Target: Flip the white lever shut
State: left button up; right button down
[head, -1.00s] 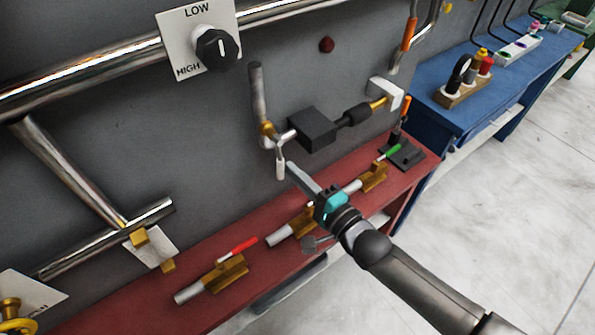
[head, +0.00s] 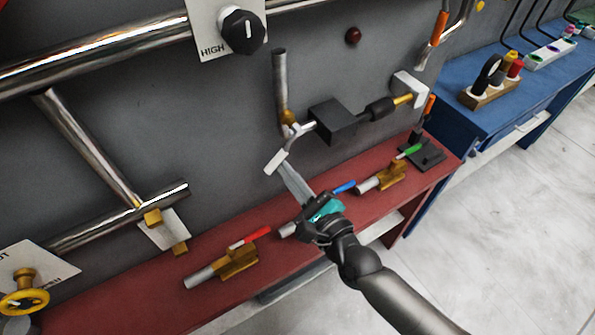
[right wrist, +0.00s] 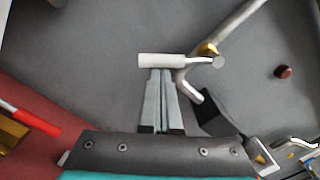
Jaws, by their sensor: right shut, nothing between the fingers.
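The white lever (head: 277,161) has a white grip on a bent metal arm, joined to a brass valve (head: 288,119) on a grey vertical pipe on the wall. It slants down and left from the valve. In the right wrist view the white lever (right wrist: 160,60) lies level across the picture, with the brass part to its right. My right gripper (head: 285,170) is shut and empty. Its fingertips are at the lever's grip, just below it in the right wrist view (right wrist: 162,72), and seem to touch it. My left gripper is not in view.
Brass valves with red (head: 250,238), blue (head: 345,187) and green (head: 409,150) handles sit on the red bench (head: 210,240) below. A black box (head: 333,121) is close right of the lever. A black dial (head: 242,32) is above.

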pick_arm(q)
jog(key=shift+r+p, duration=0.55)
jog(key=shift+p, duration=0.05)
pick_arm(e)
jog(key=shift+s+a+r+m+t, duration=0.1)
jog(key=shift+s+a+r+m, duration=0.25)
jog(key=shift+r+m, duration=0.7)
jog(key=shift+s+a+r+m+t, duration=0.1)
jog(key=shift+s+a+r+m, duration=0.25)
jog(key=shift+m, duration=1.35)
jog(key=shift+s+a+r+m+t, duration=0.15)
jog(key=shift+a+r+m, duration=0.5)
jog(key=shift+m, duration=0.7)
jog(key=shift+d+r, duration=0.1)
jog(key=shift+r, duration=0.05)
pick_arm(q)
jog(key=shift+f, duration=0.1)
